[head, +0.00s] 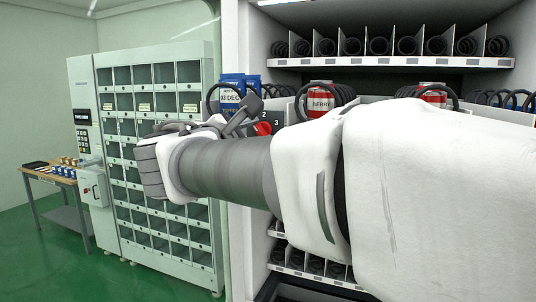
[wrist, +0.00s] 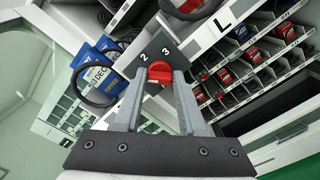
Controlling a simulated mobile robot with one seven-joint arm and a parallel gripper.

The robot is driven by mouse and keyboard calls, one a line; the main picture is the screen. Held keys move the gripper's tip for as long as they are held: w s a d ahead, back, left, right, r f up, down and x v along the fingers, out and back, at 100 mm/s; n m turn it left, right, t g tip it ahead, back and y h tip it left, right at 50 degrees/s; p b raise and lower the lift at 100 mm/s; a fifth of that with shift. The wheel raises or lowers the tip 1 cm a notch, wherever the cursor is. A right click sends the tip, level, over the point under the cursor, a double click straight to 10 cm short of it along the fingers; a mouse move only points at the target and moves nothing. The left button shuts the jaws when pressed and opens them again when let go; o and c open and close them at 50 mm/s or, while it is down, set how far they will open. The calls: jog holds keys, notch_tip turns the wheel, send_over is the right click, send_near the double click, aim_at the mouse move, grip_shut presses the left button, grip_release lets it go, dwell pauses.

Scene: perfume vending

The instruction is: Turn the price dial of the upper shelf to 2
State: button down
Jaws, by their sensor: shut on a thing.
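The red price dial (wrist: 160,73) sits on a dark plate (wrist: 157,50) marked with the numerals 2 and 3, at the front edge of a shelf. In the wrist view my gripper (wrist: 160,78) has a finger on each side of the dial and is shut on it. In the head view the dial (head: 263,128) shows partly, just above my forearm, with my gripper (head: 250,118) at it. I cannot tell which numeral the dial points to.
Blue boxes (head: 232,90) stand behind a black coil left of the dial. Red BERRY packs (head: 320,103) stand in coils to the right. An upper row of empty coils (head: 380,47) is above. A pale locker cabinet (head: 150,75) and a small table (head: 50,172) are at left.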

jog(key=m+b, duration=0.4)
jog(key=b, duration=0.1)
jog(key=m+b, duration=0.3)
jog(key=b, duration=0.1)
jog(key=shift+f+m+b, duration=0.2)
jog(key=shift+m+b, duration=0.15)
jog(key=shift+m, duration=0.05)
jog(key=shift+c, duration=2.4)
grip_release()
jog(key=shift+s, duration=0.15)
